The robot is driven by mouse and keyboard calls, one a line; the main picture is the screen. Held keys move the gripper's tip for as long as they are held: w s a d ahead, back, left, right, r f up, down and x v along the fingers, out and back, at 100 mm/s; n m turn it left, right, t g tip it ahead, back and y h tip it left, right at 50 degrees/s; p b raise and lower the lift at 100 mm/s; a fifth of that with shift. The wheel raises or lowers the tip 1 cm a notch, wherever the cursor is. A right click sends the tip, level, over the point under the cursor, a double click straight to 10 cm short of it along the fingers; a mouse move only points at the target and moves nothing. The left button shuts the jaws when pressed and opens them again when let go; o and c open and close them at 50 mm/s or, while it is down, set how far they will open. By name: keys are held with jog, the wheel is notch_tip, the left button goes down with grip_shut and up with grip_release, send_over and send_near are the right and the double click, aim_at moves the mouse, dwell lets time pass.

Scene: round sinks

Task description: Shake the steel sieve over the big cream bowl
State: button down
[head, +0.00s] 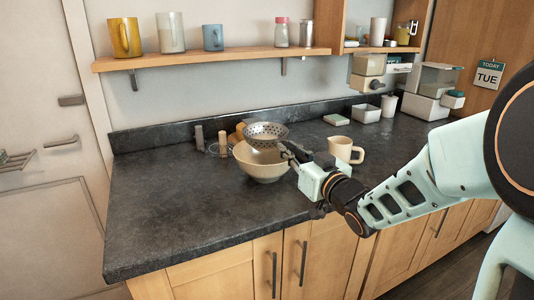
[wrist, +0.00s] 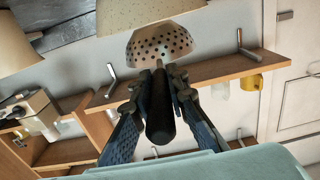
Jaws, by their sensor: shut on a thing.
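The steel sieve (head: 266,130) is in the air above the big cream bowl (head: 262,166) in the head view, over its back part. Its perforated bowl also shows at the top of the wrist view (wrist: 158,46). My gripper (head: 288,150) is at the right of the bowl, shut on the sieve's dark handle, which runs between the fingers in the wrist view (wrist: 160,115). The cream bowl stands upright on the dark counter. Its inside is mostly hidden, so I cannot tell what it holds.
A cream jug (head: 346,150) stands on the counter (head: 180,215) right of the bowl, close to my arm. Small shakers (head: 199,138) and a wooden block stand behind the bowl. A shelf (head: 210,58) with mugs and jars hangs above. The counter's left part is clear.

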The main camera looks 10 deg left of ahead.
jog(key=shift+r+p, duration=1.45)
jog(key=shift+r, duration=0.7)
